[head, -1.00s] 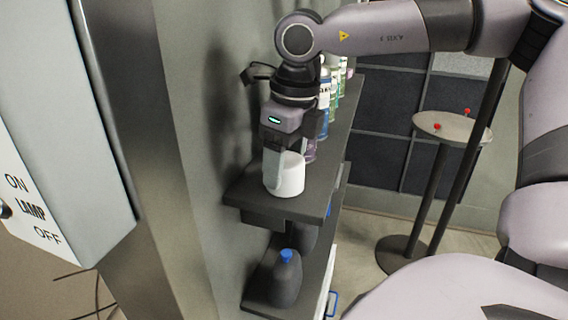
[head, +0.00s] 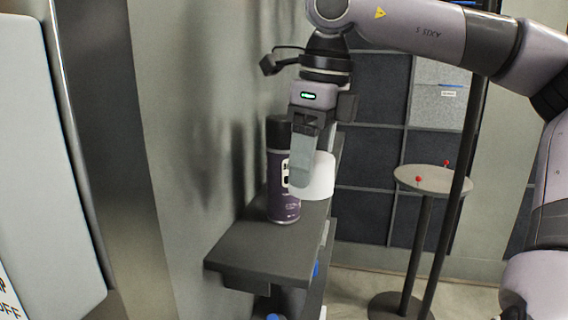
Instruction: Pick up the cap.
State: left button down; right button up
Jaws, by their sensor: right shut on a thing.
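The white cap (head: 321,178) is a plain cylinder held in my right gripper (head: 301,176), above the right edge of the upper shelf. The gripper points down and its near finger covers the cap's left part; the far finger is hidden. My left gripper is out of view.
The dark shelf (head: 262,247) runs along the grey wall, its front end bare. A round side table (head: 437,180) with red-knobbed pieces stands at right. A white panel (head: 45,150) and metal post are close at left.

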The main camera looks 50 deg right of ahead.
jog(key=s+d+b, duration=0.3)
jog(key=s+d, duration=0.3)
jog(key=s, duration=0.5)
jog(key=shift+s, duration=0.35)
jog(key=shift+d, duration=0.1)
